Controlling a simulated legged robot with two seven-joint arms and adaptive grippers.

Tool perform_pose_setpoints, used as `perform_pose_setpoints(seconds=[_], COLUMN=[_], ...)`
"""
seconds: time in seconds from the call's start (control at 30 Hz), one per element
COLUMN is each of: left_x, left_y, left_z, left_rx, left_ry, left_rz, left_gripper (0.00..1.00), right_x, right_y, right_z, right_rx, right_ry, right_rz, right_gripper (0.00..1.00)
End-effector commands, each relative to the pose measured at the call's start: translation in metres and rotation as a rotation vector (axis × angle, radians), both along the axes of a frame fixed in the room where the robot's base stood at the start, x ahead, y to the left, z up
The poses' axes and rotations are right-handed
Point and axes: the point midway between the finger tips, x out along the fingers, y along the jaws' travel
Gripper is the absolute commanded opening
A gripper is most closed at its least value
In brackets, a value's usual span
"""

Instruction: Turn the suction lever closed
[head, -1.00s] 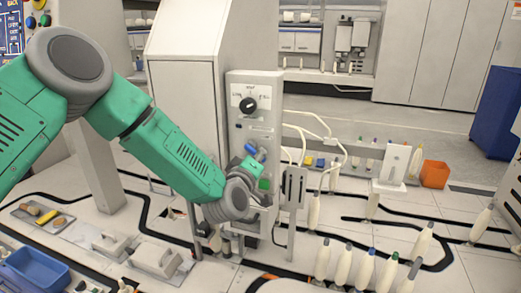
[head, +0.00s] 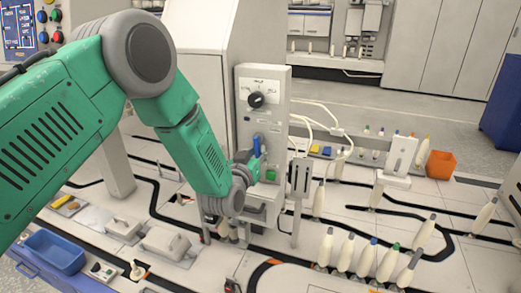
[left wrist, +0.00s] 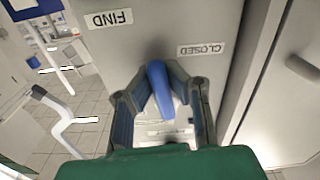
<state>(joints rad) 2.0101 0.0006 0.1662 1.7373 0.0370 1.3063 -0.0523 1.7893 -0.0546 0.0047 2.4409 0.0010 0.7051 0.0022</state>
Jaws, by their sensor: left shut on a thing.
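The suction lever (head: 256,145) is blue and sits on the front of the grey upright panel (head: 272,83). It stands close to upright in the head view. In the left wrist view the blue lever (left wrist: 160,90) lies between the two fingers of my left gripper (left wrist: 160,105), slightly tilted. My left gripper (head: 249,160) is shut on it. My right gripper is out of view.
A black dial (head: 256,100) is above the lever and a green button (head: 271,175) below it. White tubes (head: 318,123) hang right of the panel. Several cream bobbins (head: 345,252) stand front right. A blue bin (head: 55,252) is at lower left, an orange box (head: 441,164) at right.

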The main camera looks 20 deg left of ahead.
Motion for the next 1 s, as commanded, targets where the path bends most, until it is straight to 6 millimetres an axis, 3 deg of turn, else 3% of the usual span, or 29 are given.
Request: perform_pose_setpoints(seconds=[0.03, 0.8, 0.9, 1.0], left_x=[-0.0042, -0.0041, -0.0039, -0.0031], left_y=[-0.0011, 0.003, 0.0031, 0.0034], left_z=[-0.0092, -0.0103, -0.0095, -0.0071], left_rx=[0.027, 0.127, 0.127, 0.125], left_ry=[0.022, 0.018, 0.016, 0.012], left_rz=[-0.004, -0.004, -0.004, -0.003], left_gripper=[0.0, 0.0, 0.34, 0.34], right_x=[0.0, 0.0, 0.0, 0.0], right_y=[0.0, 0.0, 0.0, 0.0], right_z=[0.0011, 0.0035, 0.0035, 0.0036], right_rx=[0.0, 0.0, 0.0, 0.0], right_ry=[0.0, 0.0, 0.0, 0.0], right_rz=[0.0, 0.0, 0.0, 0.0], right_gripper=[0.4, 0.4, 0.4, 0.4])
